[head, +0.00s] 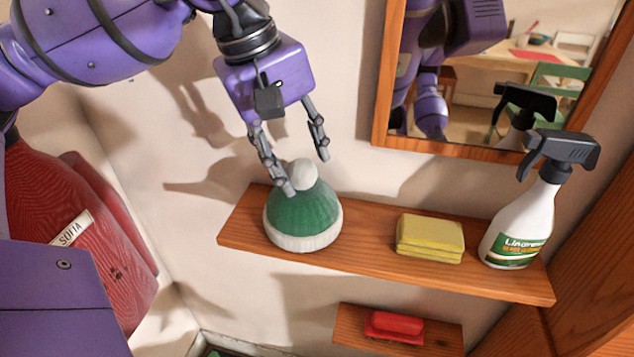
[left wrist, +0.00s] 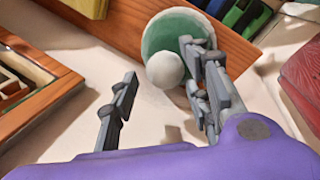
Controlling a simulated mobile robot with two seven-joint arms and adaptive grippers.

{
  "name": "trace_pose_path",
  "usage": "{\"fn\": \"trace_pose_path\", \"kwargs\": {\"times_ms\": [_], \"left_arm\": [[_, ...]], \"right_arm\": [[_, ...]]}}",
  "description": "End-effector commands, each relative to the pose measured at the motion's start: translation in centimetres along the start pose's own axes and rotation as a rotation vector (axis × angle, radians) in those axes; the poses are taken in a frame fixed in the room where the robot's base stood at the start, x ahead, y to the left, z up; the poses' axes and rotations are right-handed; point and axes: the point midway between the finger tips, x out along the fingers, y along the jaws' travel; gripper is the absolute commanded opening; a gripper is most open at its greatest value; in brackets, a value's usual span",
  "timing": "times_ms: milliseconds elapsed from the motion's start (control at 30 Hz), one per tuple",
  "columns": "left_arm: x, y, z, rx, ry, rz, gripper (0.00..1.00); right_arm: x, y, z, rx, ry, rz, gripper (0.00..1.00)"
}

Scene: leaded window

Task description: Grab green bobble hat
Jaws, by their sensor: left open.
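The green bobble hat (head: 304,216) has a white pompom and a white brim. It sits upright near the left end of the wooden shelf (head: 375,262). My left gripper (head: 307,174) is open above the hat, with its fingers pointing down near the pompom. One finger overlaps the hat's left upper side in the head view; I cannot tell whether it touches. In the left wrist view the hat (left wrist: 168,45) is beyond the open fingers, its pompom nearer the right finger. My right gripper is not seen directly.
A folded yellow cloth or sponge stack (head: 430,238) and a white spray bottle (head: 518,225) stand on the shelf to the right. A wood-framed mirror (head: 382,80) hangs above. A lower shelf (head: 350,334) holds a red object (head: 394,327). A red garment (head: 75,230) hangs at left.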

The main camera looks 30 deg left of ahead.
Motion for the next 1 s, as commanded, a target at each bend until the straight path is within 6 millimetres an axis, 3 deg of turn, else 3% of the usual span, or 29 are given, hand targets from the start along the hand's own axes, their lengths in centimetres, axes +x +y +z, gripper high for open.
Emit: {"fn": "trace_pose_path", "kwargs": {"times_ms": [133, 400, 733, 1000], "left_arm": [[1.6, -0.1, 0.0, 0.0, 0.0, -0.001, 0.44], [1.9, 0.0, 0.0, 0.0, 0.0, 0.0, 0.44], [1.9, 0.0, 0.0, 0.0, 0.0, 0.001, 0.01], [1.8, 0.0, 0.0, 0.0, 0.001, 0.001, 0.0]], "right_arm": [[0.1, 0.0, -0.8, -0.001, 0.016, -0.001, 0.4], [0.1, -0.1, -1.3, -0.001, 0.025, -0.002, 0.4], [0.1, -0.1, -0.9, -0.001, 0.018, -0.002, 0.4], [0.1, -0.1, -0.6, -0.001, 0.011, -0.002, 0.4]]}}
